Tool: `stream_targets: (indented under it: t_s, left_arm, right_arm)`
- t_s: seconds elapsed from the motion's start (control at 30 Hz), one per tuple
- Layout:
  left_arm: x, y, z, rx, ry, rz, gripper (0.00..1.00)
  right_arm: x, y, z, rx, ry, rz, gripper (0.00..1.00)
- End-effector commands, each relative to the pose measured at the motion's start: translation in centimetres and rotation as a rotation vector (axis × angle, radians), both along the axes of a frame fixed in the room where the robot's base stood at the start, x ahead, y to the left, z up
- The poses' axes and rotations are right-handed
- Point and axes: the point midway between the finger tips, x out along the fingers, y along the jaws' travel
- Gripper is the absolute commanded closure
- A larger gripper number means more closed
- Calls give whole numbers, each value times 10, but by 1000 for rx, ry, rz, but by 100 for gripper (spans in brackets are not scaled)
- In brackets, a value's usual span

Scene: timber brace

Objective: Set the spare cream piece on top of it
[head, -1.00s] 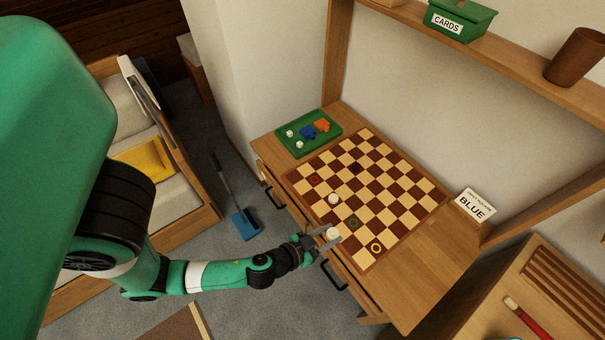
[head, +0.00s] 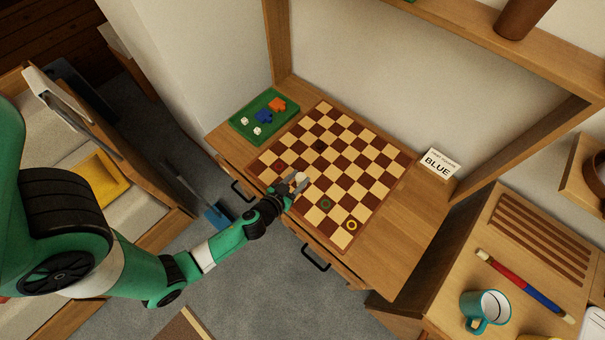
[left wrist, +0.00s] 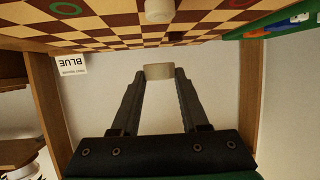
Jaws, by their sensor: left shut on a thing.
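My left gripper (head: 296,184) is over the near left edge of the checkered board (head: 345,160). It is shut on a cream piece (left wrist: 158,71), a short round disc, seen between the fingertips in the left wrist view. Another cream piece (left wrist: 158,10) stands on the board at the top of that view, apart in the picture from the held one. In the head view a cream round shape (head: 302,176) shows at the fingertips; I cannot tell the two pieces apart there. My right gripper is not in view.
A green tray (head: 240,126) with dice and blue and orange pieces sits left of the board. A sign reading BLUE (head: 438,163) stands at the right. The board bears a green ring (head: 326,204), a yellow ring (head: 351,225) and a dark spot (head: 319,145). The desk's right part is clear.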

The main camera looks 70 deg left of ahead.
Motion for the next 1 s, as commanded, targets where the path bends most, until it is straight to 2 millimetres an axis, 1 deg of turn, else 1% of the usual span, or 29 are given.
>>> stream_targets:
  t_s: [0.03,0.07,0.27,0.37,0.4,0.5,0.77,0.93,0.97,1.0]
  left_arm:
    - [1,3,-12,0,0,3,100]
    - [1,4,-14,-1,0,4,100]
    - [2,6,-16,0,-1,3,100]
    - [3,9,-31,-1,1,5,100]
    - [1,10,-43,0,1,9,100]
    - [-1,12,-56,1,0,15,100]
    - [-2,12,-54,-1,0,17,100]
    - [-2,12,-59,0,-1,17,100]
    - [-2,12,-57,0,-1,17,50]
    - [-2,12,-57,0,-1,17,43]
  right_arm:
    - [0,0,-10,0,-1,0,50]
    - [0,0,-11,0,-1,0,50]
    - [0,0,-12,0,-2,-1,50]
    - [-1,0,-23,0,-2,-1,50]
    - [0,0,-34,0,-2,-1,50]
    - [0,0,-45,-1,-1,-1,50]
    - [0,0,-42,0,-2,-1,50]
    - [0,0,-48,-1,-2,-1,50]
    - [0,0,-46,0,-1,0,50]
    - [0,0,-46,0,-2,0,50]
